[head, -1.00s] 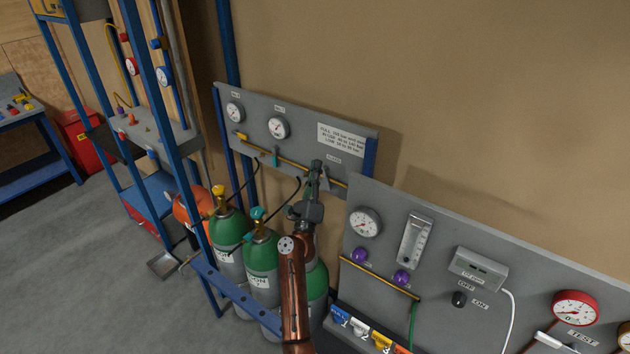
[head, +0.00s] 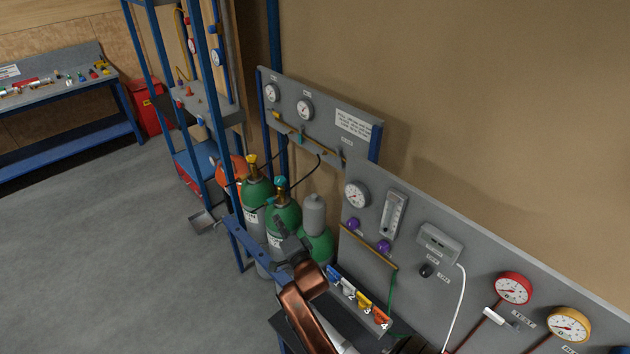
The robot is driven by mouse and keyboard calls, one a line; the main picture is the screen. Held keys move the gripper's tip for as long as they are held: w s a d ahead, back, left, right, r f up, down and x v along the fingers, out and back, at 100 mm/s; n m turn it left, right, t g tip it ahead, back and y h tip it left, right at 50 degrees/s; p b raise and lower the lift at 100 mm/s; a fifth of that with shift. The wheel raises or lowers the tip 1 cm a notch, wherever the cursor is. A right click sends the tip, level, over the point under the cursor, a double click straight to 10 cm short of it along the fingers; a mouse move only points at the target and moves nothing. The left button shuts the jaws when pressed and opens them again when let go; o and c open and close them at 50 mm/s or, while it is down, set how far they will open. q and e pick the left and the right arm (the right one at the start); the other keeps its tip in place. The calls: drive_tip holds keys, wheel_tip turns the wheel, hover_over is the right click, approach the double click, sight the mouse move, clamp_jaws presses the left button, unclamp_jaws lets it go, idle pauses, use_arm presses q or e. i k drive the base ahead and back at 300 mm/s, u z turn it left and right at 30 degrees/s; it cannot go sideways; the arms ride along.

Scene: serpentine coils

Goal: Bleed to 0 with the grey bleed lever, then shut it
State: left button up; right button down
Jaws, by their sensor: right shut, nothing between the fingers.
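The manifold panel (head: 365,150) stands at the back centre with two white gauges, a left one (head: 272,92) and a right one (head: 304,109); their needles are too small to read. My right gripper (head: 278,224) is shut and empty, below the panel and in front of the green cylinders, apart from the pipe. My left gripper is not in view.
Green cylinders (head: 284,217) stand behind a blue rail (head: 247,247). A test panel with a red gauge (head: 513,288), a yellow gauge (head: 569,324) and a pale handle (head: 496,315) is at right. The floor at left is clear.

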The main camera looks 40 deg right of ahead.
sight(339, 159)
drive_tip(key=z, duration=0.1)
drive_tip(key=k, duration=0.3)
drive_tip(key=u, duration=0.7)
drive_tip(key=i, duration=1.7)
drive_tip(key=z, duration=1.25)
drive_tip(key=i, duration=0.9)
drive_tip(key=z, duration=1.15)
drive_tip(key=i, duration=0.25)
drive_tip(key=z, duration=0.2)
